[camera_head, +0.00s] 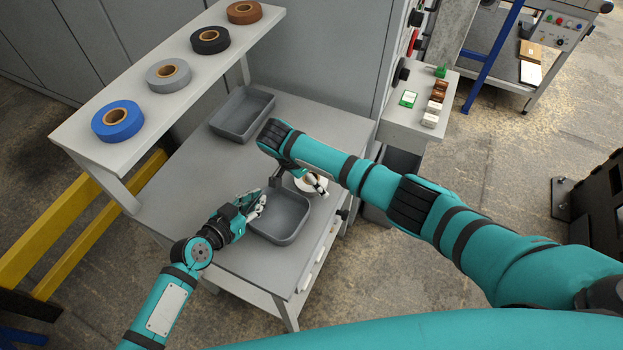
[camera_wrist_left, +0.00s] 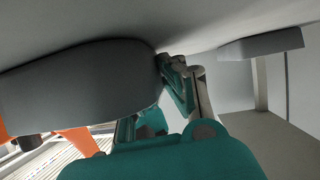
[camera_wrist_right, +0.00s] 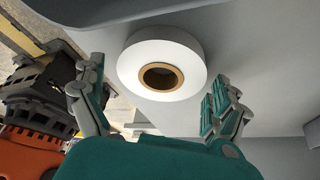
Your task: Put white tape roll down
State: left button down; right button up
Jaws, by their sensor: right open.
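The white tape roll (camera_wrist_right: 137,58), with a brown core, lies flat on the grey tabletop in the right wrist view. In the head view it is partly hidden beneath my right gripper (camera_head: 316,183). That gripper is open, with one finger on each side of the roll and visible gaps between. My left gripper (camera_head: 254,205) is low at the left rim of the near grey tray (camera_head: 281,231). In the left wrist view its fingers (camera_wrist_left: 184,82) are close together beside the tray's wall; whether they pinch the rim is unclear.
A raised shelf holds blue (camera_head: 118,121), grey (camera_head: 168,75), black (camera_head: 210,40) and brown (camera_head: 244,12) tape rolls. Another grey tray (camera_head: 243,115) stands at the table's back. A side stand (camera_head: 415,121) with small boxes is right of the table. Tabletop between the trays looks clear.

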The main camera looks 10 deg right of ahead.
jog(key=c, duration=1.2)
notch_tip(320, 180, up, 10)
dwell(0.4)
